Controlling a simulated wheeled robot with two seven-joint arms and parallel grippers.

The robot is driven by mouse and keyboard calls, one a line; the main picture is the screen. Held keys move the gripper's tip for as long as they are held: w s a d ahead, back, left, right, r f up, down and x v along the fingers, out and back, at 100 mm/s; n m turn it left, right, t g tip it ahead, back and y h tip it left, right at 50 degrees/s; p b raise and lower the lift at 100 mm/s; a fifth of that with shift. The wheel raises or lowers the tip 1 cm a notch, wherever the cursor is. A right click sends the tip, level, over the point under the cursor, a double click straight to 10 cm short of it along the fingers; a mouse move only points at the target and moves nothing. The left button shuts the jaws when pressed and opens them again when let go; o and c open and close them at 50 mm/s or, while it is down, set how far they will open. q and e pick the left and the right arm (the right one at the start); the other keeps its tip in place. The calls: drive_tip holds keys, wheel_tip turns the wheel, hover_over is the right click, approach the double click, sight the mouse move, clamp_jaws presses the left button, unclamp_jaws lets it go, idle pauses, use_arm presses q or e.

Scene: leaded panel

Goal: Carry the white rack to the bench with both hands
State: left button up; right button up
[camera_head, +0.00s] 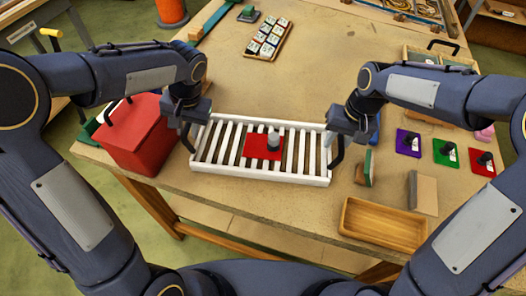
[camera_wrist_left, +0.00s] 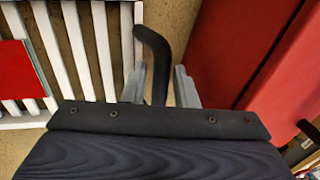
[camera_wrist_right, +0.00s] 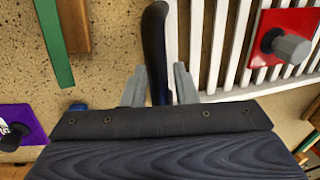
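The white slatted rack (camera_head: 212,172) sits on the table, with a red square plate with a grey knob (camera_head: 263,146) on its slats. It has a black handle at each end: the left handle (camera_head: 187,139) and the right handle (camera_head: 337,156). My left gripper (camera_head: 188,122) is at the left handle; in the left wrist view its open fingers (camera_wrist_left: 160,85) stand either side of the handle bar. My right gripper (camera_head: 341,136) is at the right handle; in the right wrist view its open fingers (camera_wrist_right: 160,85) straddle that bar, with slight gaps showing.
A red box (camera_head: 137,135) stands close left of the rack. A wooden tray (camera_head: 383,225), a tan block (camera_head: 424,193) and a green-backed block (camera_head: 364,168) lie to the right. Purple, green and red knobbed plates (camera_head: 445,152) lie farther right. The table behind the rack is mostly clear.

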use_arm(q)
drive_tip(key=shift+o, duration=0.8)
use_arm(e)
drive_tip(key=shift+o, duration=0.8)
use_arm(q)
drive_tip(key=shift+r, duration=0.1)
use_arm(e)
drive_tip(key=shift+r, duration=0.15)
use_arm(q)
wheel_tip(320, 180, up, 12)
drive_tip(key=d, duration=0.2)
drive_tip(key=shift+d+f, duration=0.2)
use_arm(e)
wheel_tip(320, 180, up, 12)
drive_tip(key=d, duration=0.2)
drive_tip(key=shift+d+f, duration=0.15)
drive_tip(key=shift+f, duration=0.05)
use_arm(q)
drive_tip(key=shift+s, duration=0.1)
use_arm(e)
drive_tip(key=shift+s, duration=0.15)
